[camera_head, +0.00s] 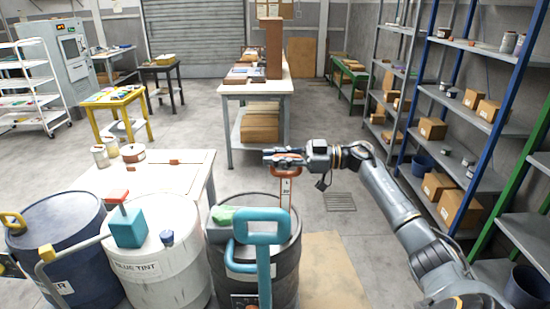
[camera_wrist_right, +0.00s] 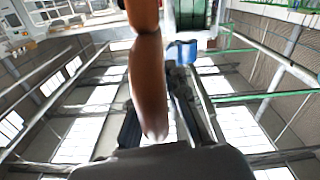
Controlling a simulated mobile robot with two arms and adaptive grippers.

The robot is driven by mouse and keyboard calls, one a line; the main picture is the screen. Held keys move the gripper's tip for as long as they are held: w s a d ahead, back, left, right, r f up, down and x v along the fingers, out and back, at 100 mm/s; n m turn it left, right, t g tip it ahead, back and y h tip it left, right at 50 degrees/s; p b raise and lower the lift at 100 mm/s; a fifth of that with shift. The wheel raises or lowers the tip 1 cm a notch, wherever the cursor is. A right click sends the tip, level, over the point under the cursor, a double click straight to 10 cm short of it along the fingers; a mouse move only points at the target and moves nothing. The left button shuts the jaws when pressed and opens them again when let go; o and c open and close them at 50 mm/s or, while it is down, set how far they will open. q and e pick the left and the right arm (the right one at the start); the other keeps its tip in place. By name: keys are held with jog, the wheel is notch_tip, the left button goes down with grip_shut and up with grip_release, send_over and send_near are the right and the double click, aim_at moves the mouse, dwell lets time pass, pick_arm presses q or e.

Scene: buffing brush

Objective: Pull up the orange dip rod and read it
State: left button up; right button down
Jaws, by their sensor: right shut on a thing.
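The orange dip rod (camera_head: 285,192) stands upright over the dark drum (camera_head: 282,262), with its loop handle at the top and a white marked plate below it. The marks are too small to read surely. My right gripper (camera_head: 277,157) is shut on the handle, above the drum. In the right wrist view the orange handle (camera_wrist_right: 149,88) runs down between the dark fingers (camera_wrist_right: 158,122). I cannot tell how far the rod's lower end reaches into the drum. My left gripper is not in view.
A white drum (camera_head: 155,270) and a blue drum (camera_head: 60,240) stand to the left. Shelving (camera_head: 470,130) lines the right side.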

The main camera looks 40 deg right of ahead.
notch_tip(320, 180, up, 9)
jog(key=p, duration=0.5)
jog(key=shift+r+p, duration=0.15)
jog(key=shift+p, duration=0.2)
jog(key=c, duration=1.4)
grip_release()
jog(key=shift+o, duration=0.3)
jog(key=shift+d+f, duration=0.15)
jog(key=shift+f, duration=0.05)
jog(key=v, duration=1.2)
